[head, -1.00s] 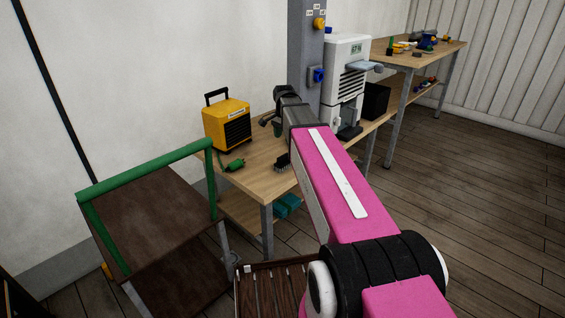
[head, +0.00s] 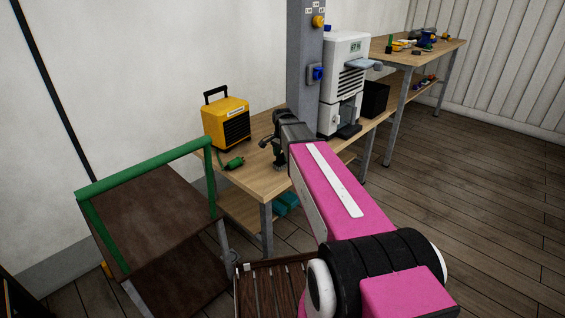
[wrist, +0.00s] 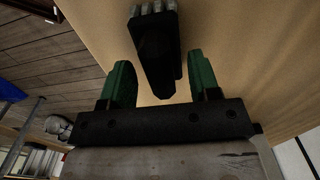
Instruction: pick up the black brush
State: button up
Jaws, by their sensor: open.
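The black brush (wrist: 157,48) lies on the wooden table top, seen in the wrist view at the top centre with its pale bristles at the upper edge. My gripper (wrist: 161,78) is open, with its two green fingers apart. The tapered end of the brush reaches toward the gap between the fingers, and no finger visibly touches it. In the head view my gripper (head: 274,150) is low over the near part of the table, and the brush is hard to tell from the dark gripper there.
A yellow and black heater (head: 226,122) stands on the table's left, with a green object (head: 232,163) in front of it. A white machine (head: 344,85) stands to the right behind the arm. A green-railed cart (head: 150,190) is at the left front.

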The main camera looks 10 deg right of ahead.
aim_at(282, 153)
jog(key=shift+f, duration=0.1)
grip_shut()
jog(key=shift+r, duration=0.45)
notch_tip(282, 153, up, 3)
jog(key=shift+r, duration=0.2)
jog(key=s+a+r, duration=0.6)
jog(key=a+r, duration=0.1)
jog(key=a, duration=0.2)
jog(key=s+d+r+n, duration=0.4)
jog(key=s+d+n, duration=0.1)
jog(key=d+n, duration=0.4)
jog(key=shift+r+n, duration=0.3)
jog(key=shift+n, duration=0.6)
